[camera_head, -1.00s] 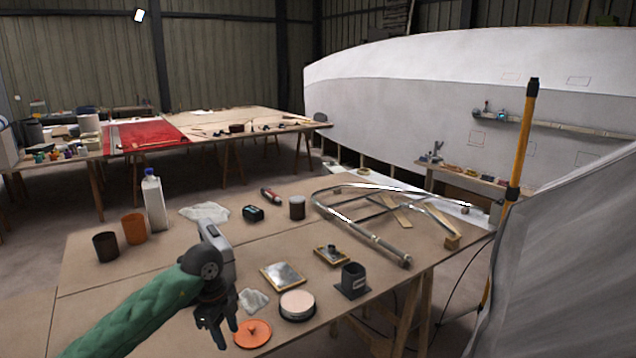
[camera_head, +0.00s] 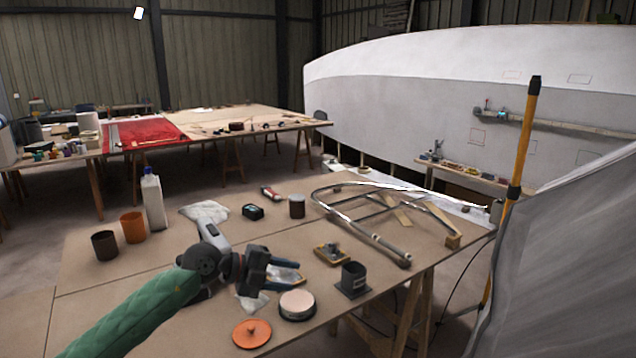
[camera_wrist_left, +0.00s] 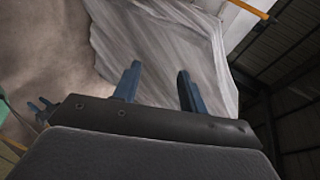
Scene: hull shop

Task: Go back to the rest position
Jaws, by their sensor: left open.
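My left gripper (camera_head: 288,272) reaches in from the left on its green-sleeved arm, above the near workbench (camera_head: 190,325). It is open, with a gap between its two blue fingers and nothing held. The fingers also show in the left wrist view (camera_wrist_left: 158,88), pointing toward a grey draped sheet (camera_wrist_left: 165,40). In the head view the gripper partly covers a shiny rectangular plate (camera_head: 284,281). A crumpled white cloth (camera_head: 252,303), a round pale-topped tin (camera_head: 297,304) and an orange lid (camera_head: 252,334) lie below it.
A grey cup-shaped holder (camera_head: 353,279), a small framed block (camera_head: 331,254) and a metal tube frame (camera_head: 370,222) lie to the right. A white bottle (camera_head: 154,203) and two cups (camera_head: 133,227) stand at left. A yellow pole (camera_head: 521,150) and draped sheet edge the right.

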